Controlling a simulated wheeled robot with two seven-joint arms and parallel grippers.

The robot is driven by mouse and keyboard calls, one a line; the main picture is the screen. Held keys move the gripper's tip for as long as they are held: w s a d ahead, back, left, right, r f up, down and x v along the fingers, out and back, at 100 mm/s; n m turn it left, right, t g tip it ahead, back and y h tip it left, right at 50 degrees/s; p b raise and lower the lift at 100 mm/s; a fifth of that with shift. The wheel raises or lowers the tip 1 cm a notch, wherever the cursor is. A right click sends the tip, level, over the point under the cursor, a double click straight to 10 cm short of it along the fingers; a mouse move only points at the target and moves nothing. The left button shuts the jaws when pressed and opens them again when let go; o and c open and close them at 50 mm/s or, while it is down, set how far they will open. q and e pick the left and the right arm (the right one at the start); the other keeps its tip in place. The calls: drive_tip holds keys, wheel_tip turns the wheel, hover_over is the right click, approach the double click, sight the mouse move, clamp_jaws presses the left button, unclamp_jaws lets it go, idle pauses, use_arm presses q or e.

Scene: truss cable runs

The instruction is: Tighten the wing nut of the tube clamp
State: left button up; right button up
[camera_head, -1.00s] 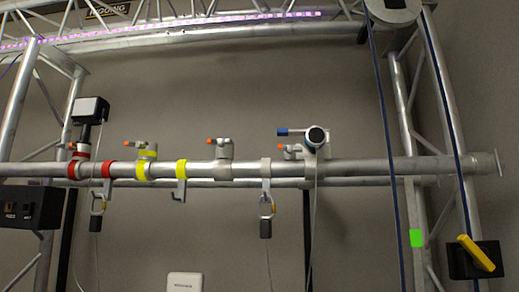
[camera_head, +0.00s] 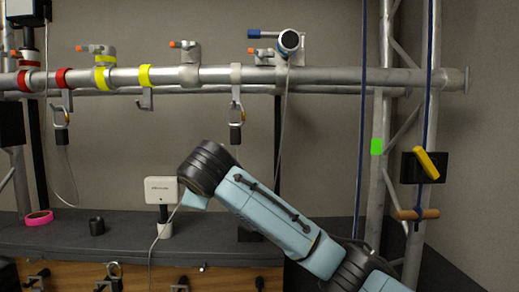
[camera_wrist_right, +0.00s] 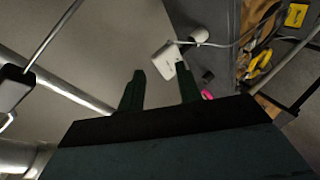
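Several tube clamps sit on the horizontal silver tube (camera_head: 330,76). One plain clamp (camera_head: 188,52) has an orange-tipped part pointing left. Another clamp (camera_head: 101,55) sits by a yellow band, and a third orange-tipped clamp (camera_head: 262,56) is beside a blue-handled clamp (camera_head: 289,42) at the right. I cannot tell which has the wing nut meant. My right arm reaches in below the tube in the head view, its gripper hidden there. In the right wrist view my right gripper (camera_wrist_right: 160,69) is open and empty, its two dark fingers apart. My left gripper is not in view.
Hooks and cables hang from the tube. A truss upright (camera_head: 377,180) and blue ropes stand at the right.

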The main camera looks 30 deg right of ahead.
drive_tip(key=s+d+r+t+h, duration=0.15)
drive_tip(key=s+r, duration=0.25)
drive_tip(key=r, duration=0.6)
drive_tip(key=s+d+r+t+h, duration=0.15)
drive_tip(key=s+r, duration=0.25)
drive_tip(key=r, duration=0.6)
drive_tip(key=h+p, duration=0.3)
drive_tip(key=p, duration=0.2)
approach(260, 52)
drive_tip(key=shift+m+g, duration=0.3)
drive_tip(key=shift+m, duration=0.2)
drive_tip(key=p+x, duration=0.1)
drive_tip(key=x, duration=0.2)
drive_tip(key=p+x, duration=0.1)
drive_tip(key=x, duration=0.2)
drive_tip(key=p+x, duration=0.1)
drive_tip(key=x, duration=0.2)
drive_tip(key=shift+w+r, duration=0.15)
drive_tip(key=shift+r, duration=0.15)
drive_tip(key=shift+x, duration=0.85)
drive_tip(key=shift+c, duration=0.2)
clamp_jaws()
